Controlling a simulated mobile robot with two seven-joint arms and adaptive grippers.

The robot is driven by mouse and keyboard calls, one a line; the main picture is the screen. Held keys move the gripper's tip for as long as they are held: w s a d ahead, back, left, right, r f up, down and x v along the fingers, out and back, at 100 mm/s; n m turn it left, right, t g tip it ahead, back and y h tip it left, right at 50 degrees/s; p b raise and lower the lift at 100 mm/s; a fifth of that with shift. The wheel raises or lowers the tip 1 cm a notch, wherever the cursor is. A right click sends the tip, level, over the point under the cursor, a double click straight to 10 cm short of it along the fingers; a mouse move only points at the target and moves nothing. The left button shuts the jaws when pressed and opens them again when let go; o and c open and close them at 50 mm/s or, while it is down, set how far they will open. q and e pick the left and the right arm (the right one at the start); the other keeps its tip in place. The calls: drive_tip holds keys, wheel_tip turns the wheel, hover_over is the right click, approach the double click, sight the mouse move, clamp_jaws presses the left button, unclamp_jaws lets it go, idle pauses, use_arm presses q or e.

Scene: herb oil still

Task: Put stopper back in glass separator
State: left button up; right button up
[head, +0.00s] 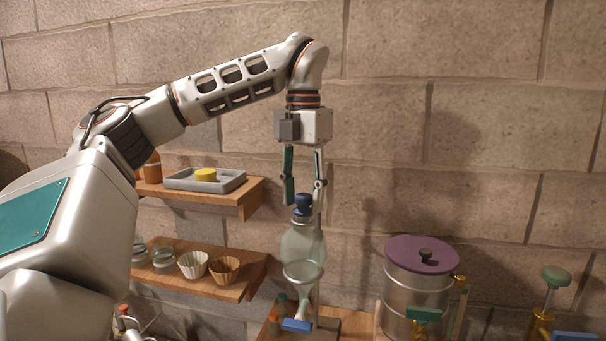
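My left gripper (304,204) points straight down over the separator, with one fingertip on each side of the stopper. The view is oblique, so I cannot tell whether the fingers press on it or stand just apart. My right gripper is not in view.
A metal still pot (413,296) with a purple lid (424,254) stands to the right, near green-handled brass valves. Two wooden shelves on the left hold a grey tray (205,180), jars and fluted cups (224,269). A block wall closes the back.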

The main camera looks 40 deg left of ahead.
sight(303, 195)
use_arm(q)
wheel_tip(303, 195, up, 12)
drive_tip(key=shift+f, duration=0.15)
idle(0.7)
